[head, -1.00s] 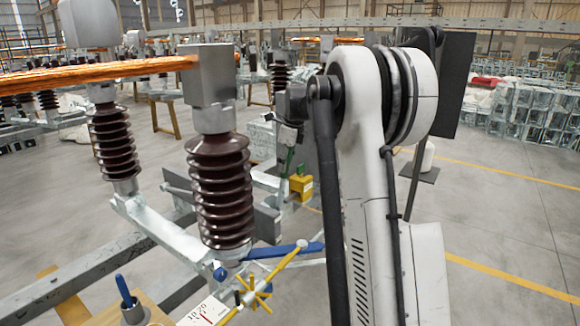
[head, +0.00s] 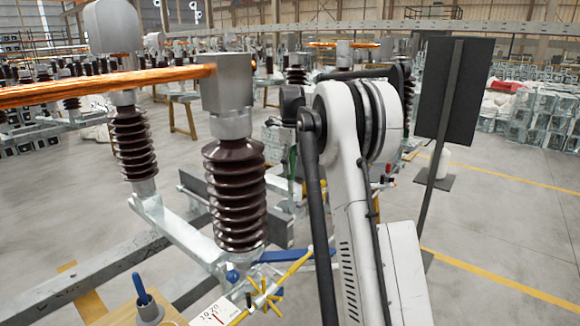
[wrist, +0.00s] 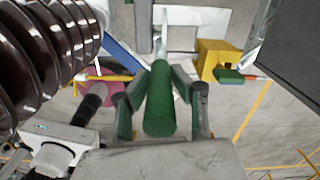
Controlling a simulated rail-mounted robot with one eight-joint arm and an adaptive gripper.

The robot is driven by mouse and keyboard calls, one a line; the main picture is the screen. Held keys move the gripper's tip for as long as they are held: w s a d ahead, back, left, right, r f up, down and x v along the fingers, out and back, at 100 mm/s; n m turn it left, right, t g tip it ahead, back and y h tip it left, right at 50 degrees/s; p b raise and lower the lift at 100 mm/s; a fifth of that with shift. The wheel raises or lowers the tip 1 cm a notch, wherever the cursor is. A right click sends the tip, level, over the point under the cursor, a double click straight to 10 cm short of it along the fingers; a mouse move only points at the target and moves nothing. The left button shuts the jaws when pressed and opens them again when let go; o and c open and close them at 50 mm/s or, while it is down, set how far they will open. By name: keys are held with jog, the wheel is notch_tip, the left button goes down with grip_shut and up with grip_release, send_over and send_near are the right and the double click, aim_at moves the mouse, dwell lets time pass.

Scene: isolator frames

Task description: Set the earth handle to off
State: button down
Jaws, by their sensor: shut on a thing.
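The earth handle (wrist: 160,118) is a green bar with a round near end, in the middle of the wrist view. A pale metal rod or bracket runs on from its far end towards the top. My gripper (wrist: 160,88) has one finger on each side of the green handle and is shut on it. In the head view my white arm stands right of the front insulator, and the gripper and its hold on the handle cannot be made out there.
The brown ribbed insulator (head: 236,195) stands close left of my arm; it also fills the wrist view's upper left (wrist: 45,50). A yellow block (wrist: 217,60) is right of the handle. A dark panel (head: 455,90) stands right. A yellow spoked wheel (head: 264,292) is below.

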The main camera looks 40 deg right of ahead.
jog(key=c, duration=1.5)
grip_release()
jog(key=shift+w+a, duration=0.1)
jog(key=shift+w, duration=0.1)
jog(key=shift+s, duration=0.1)
notch_tip(320, 180, up, 12)
jog(key=shift+s, duration=0.15)
jog(key=shift+r, duration=0.1)
